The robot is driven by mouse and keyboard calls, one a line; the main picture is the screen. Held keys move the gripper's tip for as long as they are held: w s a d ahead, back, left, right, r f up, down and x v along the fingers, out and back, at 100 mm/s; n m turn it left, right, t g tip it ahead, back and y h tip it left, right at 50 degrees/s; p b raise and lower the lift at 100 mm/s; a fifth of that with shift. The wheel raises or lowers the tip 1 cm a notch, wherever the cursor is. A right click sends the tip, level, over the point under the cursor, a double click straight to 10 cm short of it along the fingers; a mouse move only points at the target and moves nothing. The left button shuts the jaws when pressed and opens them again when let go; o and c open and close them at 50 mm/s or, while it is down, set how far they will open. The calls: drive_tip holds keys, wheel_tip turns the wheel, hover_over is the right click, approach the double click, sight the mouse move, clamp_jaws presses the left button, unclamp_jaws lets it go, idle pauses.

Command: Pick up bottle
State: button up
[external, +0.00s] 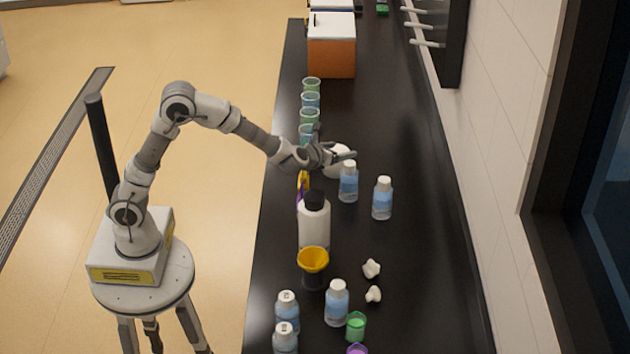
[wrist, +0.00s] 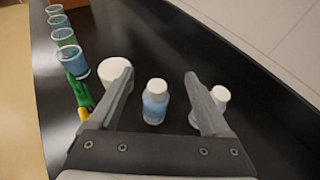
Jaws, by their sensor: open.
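Two small clear bottles with blue liquid and white caps stand upright near the middle of the black bench. The left bottle (external: 348,185) is just below my gripper (external: 337,158) in the external view. In the wrist view, that bottle (wrist: 155,106) shows between the two spread fingers of my gripper (wrist: 159,76), with no visible contact. The right bottle (external: 382,202) stands beside it; in the wrist view its cap (wrist: 220,95) shows past the right finger, which hides part of it. My gripper is open and empty. More blue bottles (external: 336,305) stand at the bench's near end.
A white-lidded container (wrist: 112,70) stands close by the left finger. Several beakers (external: 310,100) line the left edge. A large white bottle (external: 314,225), a yellow funnel (external: 313,260) and white pieces (external: 371,268) are nearer. Bare bench (external: 420,255) lies to the right.

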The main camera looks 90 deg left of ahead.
sight(347, 166)
wheel_tip(347, 166, down, 6)
drive_tip(key=shift+f+b, duration=0.25)
drive_tip(key=shift+b, duration=0.2)
drive_tip(key=shift+x, duration=2.55)
drive_tip(key=shift+s, duration=0.1)
clamp_jaws()
